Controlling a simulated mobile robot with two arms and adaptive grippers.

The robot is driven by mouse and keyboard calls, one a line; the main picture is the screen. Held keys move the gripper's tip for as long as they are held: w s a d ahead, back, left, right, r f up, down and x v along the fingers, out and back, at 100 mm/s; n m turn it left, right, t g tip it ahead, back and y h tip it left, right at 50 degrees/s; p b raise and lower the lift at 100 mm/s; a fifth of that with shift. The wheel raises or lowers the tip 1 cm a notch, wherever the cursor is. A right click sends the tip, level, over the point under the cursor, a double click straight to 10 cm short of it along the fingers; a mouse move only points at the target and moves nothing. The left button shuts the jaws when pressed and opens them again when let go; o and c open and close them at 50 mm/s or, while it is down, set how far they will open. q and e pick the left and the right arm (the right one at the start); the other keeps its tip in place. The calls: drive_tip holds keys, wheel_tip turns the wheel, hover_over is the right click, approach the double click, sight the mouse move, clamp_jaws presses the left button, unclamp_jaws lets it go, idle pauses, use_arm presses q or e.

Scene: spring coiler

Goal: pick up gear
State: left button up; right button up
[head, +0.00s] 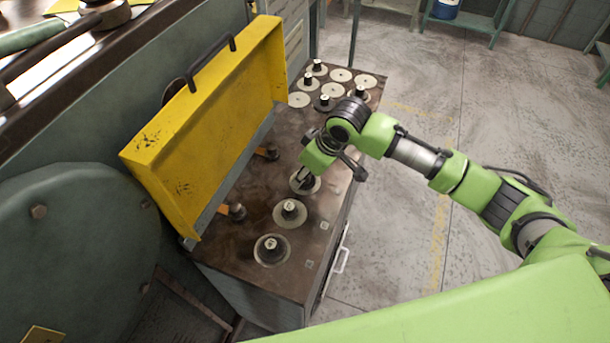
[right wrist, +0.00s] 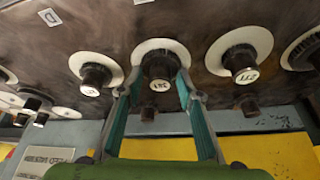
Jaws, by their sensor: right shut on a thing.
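My right gripper (head: 305,176) reaches down to the brown worktop from the right in the head view. It is shut on the dark hub of a gear (head: 314,187), which has a pale disc around its base. In the right wrist view the two green-lined fingers (right wrist: 157,84) stand on either side of that numbered hub, and the gear's disc (right wrist: 162,47) shows behind it against the worktop. Two similar gears (head: 290,213) (head: 272,249) stand in a row nearer the front. My left gripper is not in view.
The worktop (head: 285,142) carries several more discs and dark hubs at its far end (head: 340,75). A raised yellow cover (head: 215,115) stands along its left side. A white handle (head: 342,260) is on the right side. The concrete floor to the right is open.

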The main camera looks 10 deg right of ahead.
drive_tip(key=shift+r, duration=0.1)
drive_tip(key=shift+r, duration=0.55)
drive_tip(key=s+a+r+b, duration=0.1)
drive_tip(key=s+r+b, duration=0.1)
drive_tip(key=s+r, duration=0.9)
drive_tip(key=s, duration=0.3)
drive_tip(key=shift+a+r, duration=0.15)
drive_tip(key=shift+r, duration=0.25)
